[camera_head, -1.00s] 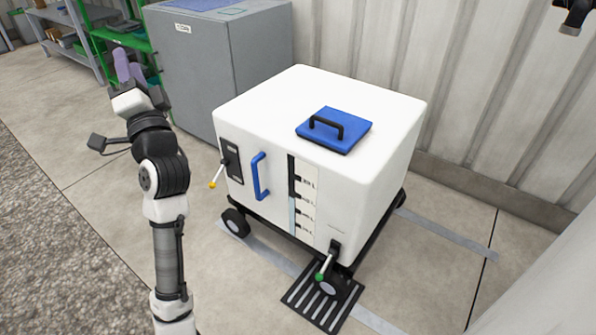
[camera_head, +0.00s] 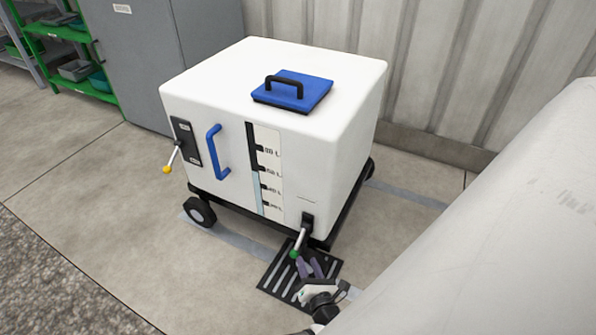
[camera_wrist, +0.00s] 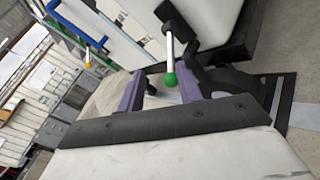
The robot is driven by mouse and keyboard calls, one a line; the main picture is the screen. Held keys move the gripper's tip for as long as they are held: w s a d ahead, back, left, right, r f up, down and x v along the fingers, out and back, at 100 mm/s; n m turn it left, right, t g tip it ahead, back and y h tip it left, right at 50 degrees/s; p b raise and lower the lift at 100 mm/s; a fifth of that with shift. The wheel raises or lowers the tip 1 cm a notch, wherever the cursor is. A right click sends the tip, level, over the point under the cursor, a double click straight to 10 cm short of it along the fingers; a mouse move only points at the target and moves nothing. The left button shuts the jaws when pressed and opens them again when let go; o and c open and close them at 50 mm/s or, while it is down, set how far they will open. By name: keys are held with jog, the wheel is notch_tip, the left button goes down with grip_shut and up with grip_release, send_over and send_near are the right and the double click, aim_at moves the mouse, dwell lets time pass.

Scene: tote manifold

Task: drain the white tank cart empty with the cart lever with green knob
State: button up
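The white tank cart (camera_head: 240,130) stands on black wheels. The cart lever with green knob (camera_head: 299,242) sticks out low at its front right corner, slanting down, above a floor drain grate. My gripper (camera_head: 309,264) is low, just beside the green knob. In the wrist view, my gripper (camera_wrist: 157,90) has its two purple fingers apart. The green knob of the lever (camera_wrist: 170,79) shows between them; whether they touch it I cannot tell. A level gauge (camera_head: 267,175) with marks is on the cart's front, with a pale blue strip in its lower part.
A second lever with yellow knob (camera_head: 172,160) and a blue handle (camera_head: 217,152) are on the cart's front. A blue lid (camera_head: 292,92) is on top. The black drain grate (camera_head: 275,274) lies under my gripper. A grey cabinet (camera_head: 150,60) stands behind left. Floor at left is clear.

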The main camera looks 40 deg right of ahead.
aim_at(298, 243)
notch_tip(298, 243, down, 4)
jog(key=s+a+m+h, duration=0.1)
jog(key=s+a+m, duration=0.1)
jog(key=s+m, duration=0.1)
jog(key=b+x, duration=0.1)
jog(key=x, duration=0.3)
jog(key=b+x, duration=0.2)
jog(key=x, duration=0.3)
jog(key=b+x, duration=0.1)
jog(key=x, duration=0.3)
jog(key=shift+w+r+b, duration=0.25)
jog(key=shift+w+b, duration=0.05)
jog(key=shift+w, duration=0.05)
grip_shut()
